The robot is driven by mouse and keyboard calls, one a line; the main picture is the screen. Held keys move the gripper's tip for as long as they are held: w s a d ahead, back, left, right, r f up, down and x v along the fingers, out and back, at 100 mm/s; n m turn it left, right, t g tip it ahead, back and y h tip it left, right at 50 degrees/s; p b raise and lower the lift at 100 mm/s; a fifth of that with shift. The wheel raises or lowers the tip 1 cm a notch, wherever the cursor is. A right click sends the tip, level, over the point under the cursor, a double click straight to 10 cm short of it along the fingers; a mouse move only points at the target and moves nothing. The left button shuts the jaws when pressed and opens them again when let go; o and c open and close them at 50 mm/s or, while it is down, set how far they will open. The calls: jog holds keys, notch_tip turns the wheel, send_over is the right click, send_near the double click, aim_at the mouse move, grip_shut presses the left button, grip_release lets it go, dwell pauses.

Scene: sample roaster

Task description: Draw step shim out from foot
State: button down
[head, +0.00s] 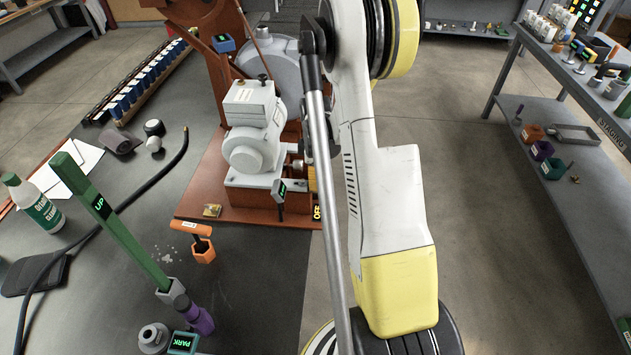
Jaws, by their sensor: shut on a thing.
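The grey motor (256,125) stands on a red-brown base (250,193) at the table's right edge, with its foot (290,186) on the right side. A small yellow-brown piece (311,179), which looks like the step shim, shows beside the foot, partly covered by my arm. My gripper (309,163) is mostly hidden behind my arm's rod; a dark part of it shows just above that piece, and it is shut on it. I cannot tell how much of the shim is still under the foot.
A shelf rack (560,110) is at right, with open floor between.

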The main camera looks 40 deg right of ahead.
jog(key=s+d, duration=0.1)
jog(key=s, duration=0.1)
jog(key=s+d, duration=0.2)
jog(key=shift+d+f+b, duration=0.1)
jog(key=shift+d+b, duration=0.1)
jog(key=shift+b, duration=0.2)
jog(key=c, duration=1.2)
grip_release()
jog(key=shift+s, duration=0.1)
notch_tip(320, 180, up, 12)
jog(key=shift+r, duration=0.1)
